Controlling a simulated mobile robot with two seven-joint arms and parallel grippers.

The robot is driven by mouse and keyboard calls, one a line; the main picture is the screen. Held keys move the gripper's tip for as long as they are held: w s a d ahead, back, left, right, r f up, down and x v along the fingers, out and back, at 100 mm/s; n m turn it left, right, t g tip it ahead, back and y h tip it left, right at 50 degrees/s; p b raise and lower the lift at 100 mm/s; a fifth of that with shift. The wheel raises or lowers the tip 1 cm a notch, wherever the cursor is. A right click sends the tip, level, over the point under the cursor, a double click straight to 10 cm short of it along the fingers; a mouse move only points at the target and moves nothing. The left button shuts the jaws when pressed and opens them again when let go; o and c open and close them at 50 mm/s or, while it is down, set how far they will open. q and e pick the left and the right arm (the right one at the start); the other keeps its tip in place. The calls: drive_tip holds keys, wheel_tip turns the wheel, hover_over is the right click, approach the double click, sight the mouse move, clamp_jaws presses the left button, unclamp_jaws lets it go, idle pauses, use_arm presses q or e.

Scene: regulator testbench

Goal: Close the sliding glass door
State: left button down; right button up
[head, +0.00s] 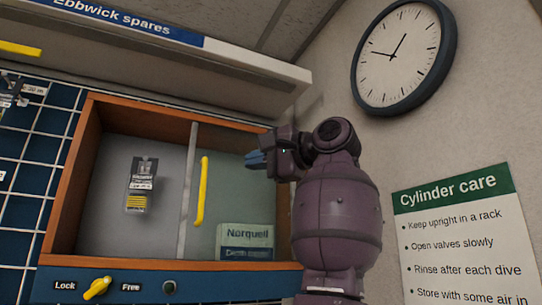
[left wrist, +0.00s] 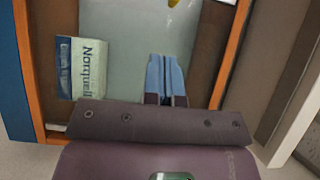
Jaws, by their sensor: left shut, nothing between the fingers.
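A wood-framed cabinet (head: 66,190) holds a sliding glass door (head: 228,165) with a yellow vertical handle (head: 202,190). In the head view the glass covers the right part of the opening, with a grey upright edge (head: 187,190) at its left. The left part looks uncovered. The handle also shows at the top of the left wrist view (left wrist: 172,3). My left gripper (head: 252,160) is shut and empty, its blue fingertips pointing left near the cabinet's right side, right of the handle. I cannot tell whether they touch the glass. My right gripper is out of view.
A Norquell box (head: 246,237) stands low at the right, behind the glass. A small packet (head: 140,185) hangs at the left. Below is a yellow lever (head: 97,288) between Lock and Free labels. A shelf edge (head: 200,60) overhangs the cabinet.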

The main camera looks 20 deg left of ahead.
sight(221, 163)
use_arm(q)
drive_tip(key=shift+s+a+p, duration=0.15)
drive_tip(key=shift+s+a, duration=0.15)
drive_tip(key=shift+a, duration=0.9)
drive_tip(key=shift+s+a+p, duration=0.1)
drive_tip(key=shift+s+a, duration=0.25)
drive_tip(key=shift+a, duration=0.85)
drive_tip(key=shift+s+a+p, duration=0.15)
drive_tip(key=shift+s+a, duration=0.15)
drive_tip(key=shift+a, duration=0.9)
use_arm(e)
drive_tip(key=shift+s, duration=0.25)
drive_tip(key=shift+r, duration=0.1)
